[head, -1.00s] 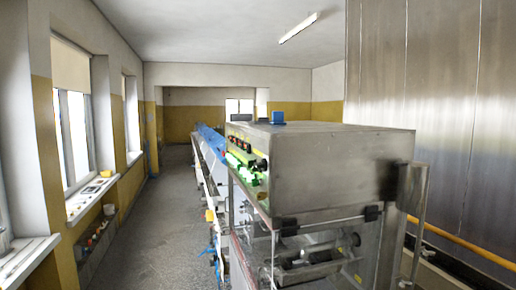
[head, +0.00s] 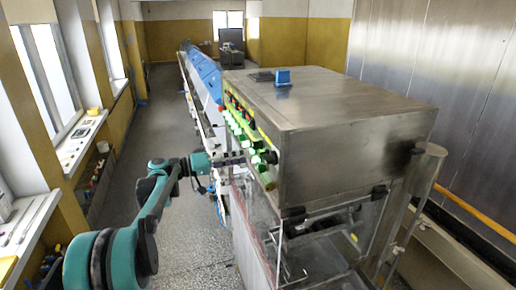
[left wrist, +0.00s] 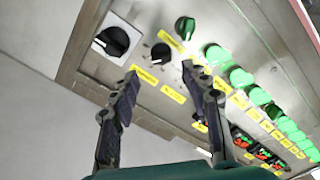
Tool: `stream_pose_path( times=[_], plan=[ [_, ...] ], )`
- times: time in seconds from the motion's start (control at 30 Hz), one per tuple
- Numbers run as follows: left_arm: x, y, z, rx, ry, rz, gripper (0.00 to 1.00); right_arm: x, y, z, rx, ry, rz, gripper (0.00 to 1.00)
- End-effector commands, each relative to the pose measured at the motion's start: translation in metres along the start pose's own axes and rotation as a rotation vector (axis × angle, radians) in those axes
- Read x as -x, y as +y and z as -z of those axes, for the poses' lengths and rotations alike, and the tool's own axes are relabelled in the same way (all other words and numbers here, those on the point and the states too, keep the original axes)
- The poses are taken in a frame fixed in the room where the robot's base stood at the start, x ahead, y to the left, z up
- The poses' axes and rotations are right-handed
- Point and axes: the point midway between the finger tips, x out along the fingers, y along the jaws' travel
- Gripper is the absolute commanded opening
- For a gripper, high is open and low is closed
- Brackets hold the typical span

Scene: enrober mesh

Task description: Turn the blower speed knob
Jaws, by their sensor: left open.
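The control panel (head: 262,141) is on the left side of the steel machine. In the left wrist view it carries a large black knob on a pale square plate (left wrist: 112,42), a smaller black knob (left wrist: 161,54) and a green knob (left wrist: 185,27). The yellow labels are too small to read, so I cannot tell which is the blower speed knob. My left gripper (head: 246,157) reaches the near end of the panel. In the wrist view its open, empty fingers (left wrist: 160,74) point at the panel, with the smaller black knob just beyond the gap. I see no clear contact. My right gripper is out of view.
Several green buttons (left wrist: 240,77) run along the panel beside the knobs. The steel machine housing (head: 350,140) stands right of the arm. A conveyor with blue covers (head: 203,75) stretches behind. Windows and sills (head: 80,140) line the left wall, with open floor (head: 175,120) between.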

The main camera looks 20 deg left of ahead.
Motion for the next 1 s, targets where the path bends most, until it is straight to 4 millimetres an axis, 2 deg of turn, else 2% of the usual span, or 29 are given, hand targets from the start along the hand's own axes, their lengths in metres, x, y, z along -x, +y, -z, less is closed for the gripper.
stream_pose_path(
  times=[0.1,0.3,0.43,0.67,0.7,0.87,1.0],
  plan=[
    [-0.022,0.002,0.0,0.001,-0.003,-0.002,0.47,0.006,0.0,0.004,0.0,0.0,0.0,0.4],
    [-0.049,0.001,0.0,0.001,-0.002,0.0,0.47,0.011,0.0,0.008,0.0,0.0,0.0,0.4],
    [-0.057,0.001,0.0,0.002,-0.002,0.001,0.47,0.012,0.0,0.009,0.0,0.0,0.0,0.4],
    [-0.058,0.0,-0.001,0.002,-0.001,0.002,0.47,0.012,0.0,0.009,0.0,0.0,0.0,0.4],
    [-0.058,0.0,-0.001,0.002,-0.001,0.002,0.44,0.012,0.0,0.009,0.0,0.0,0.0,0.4],
    [-0.058,0.0,-0.001,0.002,-0.001,0.002,0.02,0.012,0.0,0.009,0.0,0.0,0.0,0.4],
    [-0.058,0.0,-0.001,0.002,-0.001,0.002,0.0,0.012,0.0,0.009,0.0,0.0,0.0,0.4]
  ],
)
